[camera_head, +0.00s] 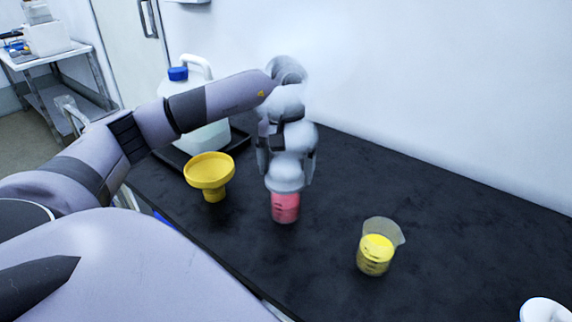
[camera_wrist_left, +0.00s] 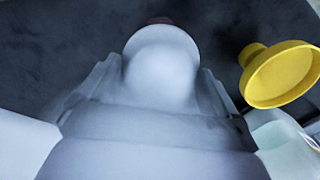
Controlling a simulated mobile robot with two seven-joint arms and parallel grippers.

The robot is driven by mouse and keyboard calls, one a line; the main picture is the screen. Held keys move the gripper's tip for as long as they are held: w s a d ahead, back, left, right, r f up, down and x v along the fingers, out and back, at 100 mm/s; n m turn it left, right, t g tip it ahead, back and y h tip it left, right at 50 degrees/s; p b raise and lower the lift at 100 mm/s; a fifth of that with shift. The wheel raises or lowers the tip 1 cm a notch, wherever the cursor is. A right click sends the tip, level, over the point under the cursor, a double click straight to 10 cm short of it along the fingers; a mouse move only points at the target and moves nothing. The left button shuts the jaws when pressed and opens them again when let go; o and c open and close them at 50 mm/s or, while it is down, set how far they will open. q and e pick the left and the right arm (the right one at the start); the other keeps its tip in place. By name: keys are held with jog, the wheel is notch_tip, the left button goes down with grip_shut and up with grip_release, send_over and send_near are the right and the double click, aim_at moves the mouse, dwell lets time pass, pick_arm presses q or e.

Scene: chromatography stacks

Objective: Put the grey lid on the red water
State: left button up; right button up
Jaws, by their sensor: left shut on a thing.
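My left gripper (camera_head: 287,172) points down over the beaker of red water (camera_head: 285,207), which stands upright on the black bench. It is shut on the grey lid (camera_head: 285,184), a pale rounded piece between the fingers, at the beaker's mouth. I cannot tell whether the lid touches the rim. In the left wrist view the lid (camera_wrist_left: 162,58) sits between the fingers of the left gripper (camera_wrist_left: 160,80) and hides nearly all of the beaker.
A yellow funnel (camera_head: 209,172) stands just left of the red beaker. A beaker of yellow liquid (camera_head: 375,254) stands to the right. A white jug with a blue cap (camera_head: 178,73) is behind my arm, on a black tray (camera_head: 238,142). The right of the bench (camera_head: 460,220) is mostly clear.

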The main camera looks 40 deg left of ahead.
pick_arm(q)
jog(key=shift+f, duration=0.1)
dwell(0.3)
jog(key=shift+f+b, duration=0.3)
jog(key=shift+f, duration=0.05)
jog(key=o, duration=0.7)
jog(key=shift+r, duration=0.1)
jog(key=shift+r+p, duration=2.85)
jog(key=shift+r, duration=0.65)
